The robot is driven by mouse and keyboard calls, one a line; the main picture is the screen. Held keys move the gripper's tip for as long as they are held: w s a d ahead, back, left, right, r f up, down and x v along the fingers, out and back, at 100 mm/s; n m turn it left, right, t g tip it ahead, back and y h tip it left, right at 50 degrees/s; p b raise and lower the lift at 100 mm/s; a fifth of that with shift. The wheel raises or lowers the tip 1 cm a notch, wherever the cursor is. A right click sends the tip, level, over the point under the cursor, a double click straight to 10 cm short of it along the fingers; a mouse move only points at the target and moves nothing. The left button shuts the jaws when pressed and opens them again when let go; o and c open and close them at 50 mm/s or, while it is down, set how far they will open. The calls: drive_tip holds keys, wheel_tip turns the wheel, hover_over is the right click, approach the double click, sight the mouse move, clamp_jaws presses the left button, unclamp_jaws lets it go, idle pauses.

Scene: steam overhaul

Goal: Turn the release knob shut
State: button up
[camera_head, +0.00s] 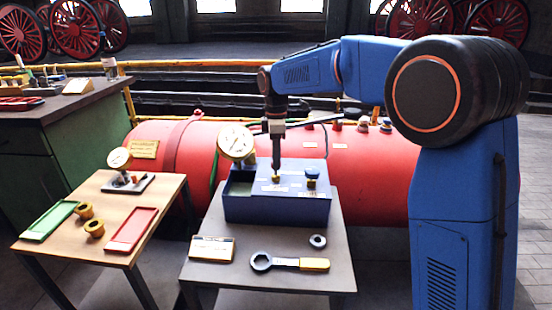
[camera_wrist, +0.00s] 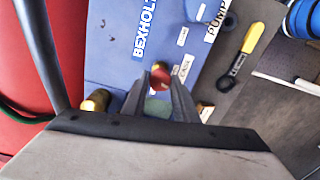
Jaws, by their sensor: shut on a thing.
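The blue pump box (camera_head: 290,210) stands on the grey table, its upper face carrying several small labels. In the head view my gripper (camera_head: 276,170) points straight down at the top of the box. A small brass-coloured knob (camera_head: 276,180) is at its fingertips. In the wrist view the knob (camera_wrist: 160,77) looks red and sits between the fingertips of my gripper (camera_wrist: 161,86), which is shut on it. The fingers hide part of the knob, and its turned position cannot be told.
A white gauge (camera_head: 236,142) stands at the box's left. A dark blue cap (camera_head: 312,175) is to the knob's right. A spanner (camera_head: 290,263), a ring (camera_head: 318,241) and a small sign (camera_head: 212,249) lie in front. The red boiler (camera_head: 370,175) is close behind.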

drive_tip(key=shift+m, duration=0.3)
drive_tip(key=m, duration=1)
drive_tip(key=shift+m, duration=2)
drive_tip(key=o, duration=1.1)
drive_tip(key=shift+c, duration=0.2)
